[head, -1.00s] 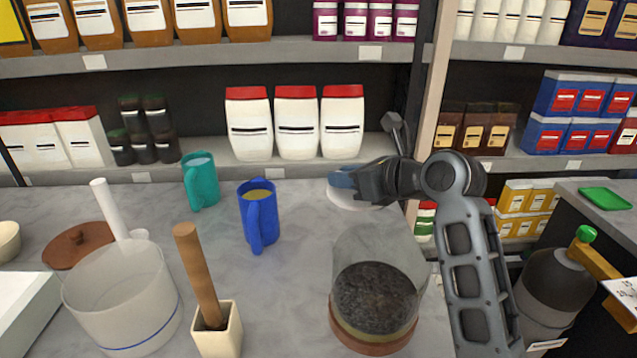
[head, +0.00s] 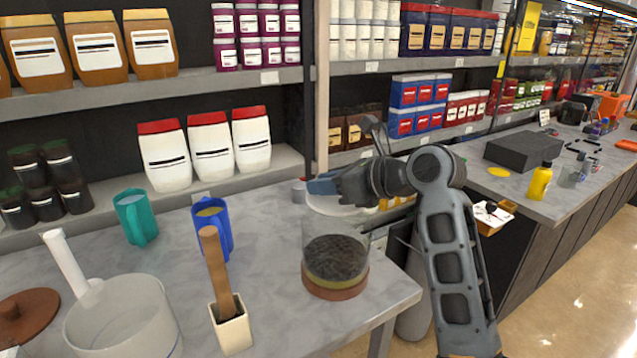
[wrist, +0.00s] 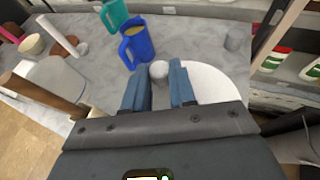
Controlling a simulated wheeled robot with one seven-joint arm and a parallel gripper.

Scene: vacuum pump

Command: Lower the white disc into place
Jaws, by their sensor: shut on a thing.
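My gripper (head: 322,186) has blue fingertips shut on the small round knob of the white disc (head: 345,208). The wrist view shows the knob (wrist: 158,70) between the fingertips, with the white disc (wrist: 222,84) lying flat and partly hidden beneath them. In the head view the disc overlaps the top of a clear glass vessel (head: 336,258) with dark grains inside, standing on a brown base near the table's front right edge. I cannot tell whether the disc touches the vessel's rim.
Left of the vessel are a blue mug (head: 224,232), a teal mug (head: 135,218), a cream holder with a wooden handle (head: 233,331) and a white pot (head: 125,325). A small grey cylinder (wrist: 238,40) stands behind the disc. Shelves line the back.

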